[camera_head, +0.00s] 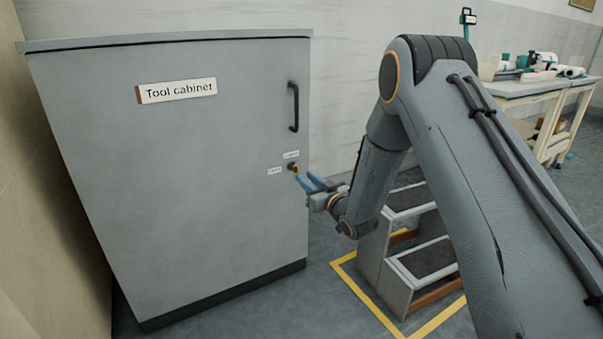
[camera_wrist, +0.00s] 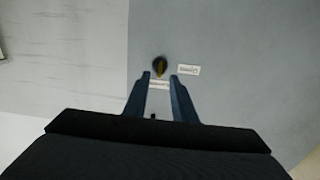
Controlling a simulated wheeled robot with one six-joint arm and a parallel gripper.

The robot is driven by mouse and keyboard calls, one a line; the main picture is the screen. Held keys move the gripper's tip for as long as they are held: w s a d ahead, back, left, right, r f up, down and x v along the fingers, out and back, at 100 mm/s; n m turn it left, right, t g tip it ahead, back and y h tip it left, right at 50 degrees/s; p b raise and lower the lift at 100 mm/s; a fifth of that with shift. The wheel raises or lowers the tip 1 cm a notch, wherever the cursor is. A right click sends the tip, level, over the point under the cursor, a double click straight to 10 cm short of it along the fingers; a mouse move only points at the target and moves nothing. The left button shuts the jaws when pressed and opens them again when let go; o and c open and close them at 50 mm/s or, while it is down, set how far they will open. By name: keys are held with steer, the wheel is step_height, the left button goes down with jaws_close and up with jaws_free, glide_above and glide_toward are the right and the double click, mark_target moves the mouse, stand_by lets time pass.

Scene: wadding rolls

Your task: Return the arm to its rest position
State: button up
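My arm reaches from the right of the head view down to a grey cabinet. My gripper (camera_head: 308,182) is at the cabinet's lock, below the door handle. In the wrist view, my gripper (camera_wrist: 161,76) shows two blue fingers standing apart with a gap between them. A dark lock with a yellow key-like piece (camera_head: 294,169) sits just ahead of the fingertips; it also shows in the wrist view (camera_wrist: 160,66). The piece seems to be beyond the tips, not between the fingers. Small white labels lie beside the lock, their text too small to read.
The tool cabinet (camera_head: 200,190) is shut, with a black handle (camera_head: 293,107). A step stool (camera_head: 425,261) stands close behind my arm, inside yellow floor tape (camera_head: 375,304). A workbench (camera_head: 520,90) with rolls and bottles is at the back right. Floor shows between cabinet and stool.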

steer(key=shift+v, duration=0.95)
steer(key=s+a+r+g+h, duration=0.2)
steer(key=s+g+h, duration=0.25)
steer(key=s, duration=1.05)
steer(key=s+a+r+g+h, duration=0.25)
steer(key=s+g, duration=0.35)
steer(key=s, duration=1)
steer(key=s+d+r+g+h+p, duration=0.1)
steer(key=s+d+g, duration=0.15)
steer(key=s, duration=0.75)
steer(key=s+d+r+g+h, duration=0.15)
steer(key=s+d, duration=0.25)
steer(key=s, duration=0.7)
steer(key=d+r+m+p, duration=0.3)
steer(key=d+r+p, duration=0.7)
steer(key=r+p, duration=0.2)
steer(key=d+r+m+p, duration=0.3)
steer(key=d+r+p, duration=0.7)
steer(key=p, duration=0.7)
step_height(320, 180, up, 3)
steer(key=shift+w+d+r+m, duration=0.1)
steer(key=shift+w+d+m, duration=0.15)
steer(key=shift+m, duration=0.05)
